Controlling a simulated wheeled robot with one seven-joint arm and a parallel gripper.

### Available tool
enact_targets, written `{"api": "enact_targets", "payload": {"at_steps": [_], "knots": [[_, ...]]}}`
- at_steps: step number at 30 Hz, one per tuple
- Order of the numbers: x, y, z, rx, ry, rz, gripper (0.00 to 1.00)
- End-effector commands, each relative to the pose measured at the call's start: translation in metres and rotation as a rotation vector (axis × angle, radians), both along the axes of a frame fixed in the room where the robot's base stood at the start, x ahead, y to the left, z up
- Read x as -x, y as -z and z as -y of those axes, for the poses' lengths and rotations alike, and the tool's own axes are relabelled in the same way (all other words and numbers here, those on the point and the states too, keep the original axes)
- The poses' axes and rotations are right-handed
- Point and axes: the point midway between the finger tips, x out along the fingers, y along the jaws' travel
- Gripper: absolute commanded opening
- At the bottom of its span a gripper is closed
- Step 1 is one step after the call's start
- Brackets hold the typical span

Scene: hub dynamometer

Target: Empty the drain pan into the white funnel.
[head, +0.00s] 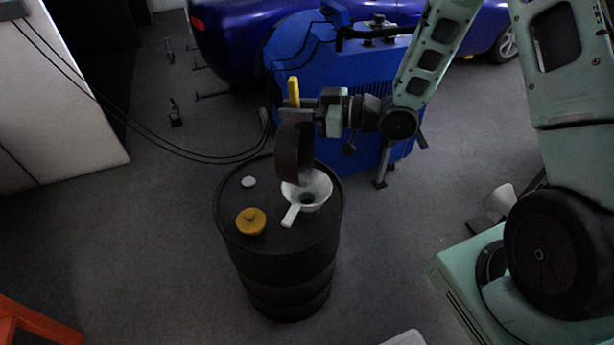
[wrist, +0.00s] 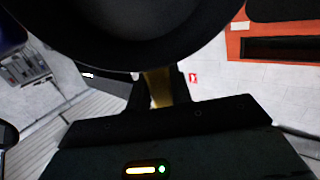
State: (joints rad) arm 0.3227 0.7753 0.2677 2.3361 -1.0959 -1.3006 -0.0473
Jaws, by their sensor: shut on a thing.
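The white funnel (head: 318,186) sits on top of a black drum (head: 285,262), with its handle pointing to the front left. The dark drain pan (head: 295,152) hangs steeply tilted, almost on edge, over the left part of the funnel. My gripper (head: 296,110) is shut on the pan's yellow handle (head: 294,90) above the funnel. In the wrist view the dark pan (wrist: 150,50) fills the top, and the yellow handle (wrist: 158,88) shows between the fingers. The pan's inside is hidden in the head view, and I cannot tell whether any liquid is in it.
A yellow-brown cap (head: 251,221) and a small white disc (head: 248,182) lie on the drum top. A blue machine (head: 310,75) and a blue car (head: 235,40) stand behind. Black cables run across the floor at left. Grey floor is clear left of the drum.

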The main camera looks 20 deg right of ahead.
Motion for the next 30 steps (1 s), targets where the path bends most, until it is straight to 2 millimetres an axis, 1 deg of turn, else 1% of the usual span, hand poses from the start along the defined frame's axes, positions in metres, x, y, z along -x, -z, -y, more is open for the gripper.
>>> {"api": "enact_targets", "payload": {"at_steps": [1,16,30], "knots": [[-0.004,-0.006,-0.007,0.024,-0.002,-0.014,0.00],[-0.044,0.013,-0.058,0.226,0.000,-0.146,0.00],[-0.077,0.043,-0.099,0.470,0.005,-0.307,0.00]]}}
